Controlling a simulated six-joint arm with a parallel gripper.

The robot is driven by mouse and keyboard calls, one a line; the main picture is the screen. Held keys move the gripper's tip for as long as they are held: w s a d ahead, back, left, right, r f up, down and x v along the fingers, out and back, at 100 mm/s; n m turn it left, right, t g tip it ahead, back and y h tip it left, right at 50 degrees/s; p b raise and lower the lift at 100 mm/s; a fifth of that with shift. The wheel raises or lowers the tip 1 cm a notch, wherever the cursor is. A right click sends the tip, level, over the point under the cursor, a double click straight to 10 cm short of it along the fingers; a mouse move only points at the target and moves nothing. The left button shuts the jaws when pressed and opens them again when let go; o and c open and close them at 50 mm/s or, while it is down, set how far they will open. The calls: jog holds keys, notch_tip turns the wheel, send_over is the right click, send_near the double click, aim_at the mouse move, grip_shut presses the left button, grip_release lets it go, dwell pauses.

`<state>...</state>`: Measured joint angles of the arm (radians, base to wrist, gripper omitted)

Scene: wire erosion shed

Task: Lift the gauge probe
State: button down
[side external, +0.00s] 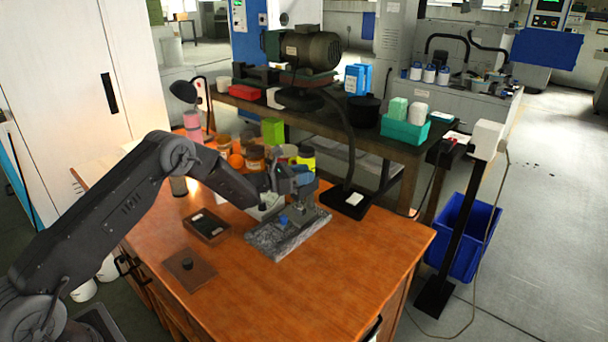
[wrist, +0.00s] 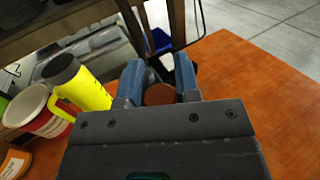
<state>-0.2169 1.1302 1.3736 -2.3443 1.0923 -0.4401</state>
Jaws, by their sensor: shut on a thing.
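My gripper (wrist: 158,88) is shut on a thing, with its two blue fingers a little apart. Between them in the wrist view shows a round, dark reddish-brown end, which I take to be the gauge probe (wrist: 159,95); most of it is hidden. In the side view my gripper (side external: 300,184) is above the back part of a speckled grey stone base (side external: 268,240). A small blue part (side external: 283,220) sits on that base. The held thing is too small there to make out, and I cannot tell whether it touches the base.
A yellow mug (wrist: 80,82) and a pot with a white label (wrist: 36,115) stand left of my gripper in the wrist view. The wooden bench's right side (side external: 370,250) is clear.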

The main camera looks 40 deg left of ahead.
jog(key=shift+r, duration=1.4)
jog(key=c, duration=0.8)
grip_release()
jog(key=v, duration=1.3)
jog(key=shift+s+a, duration=0.2)
jog(key=shift+s, duration=0.15)
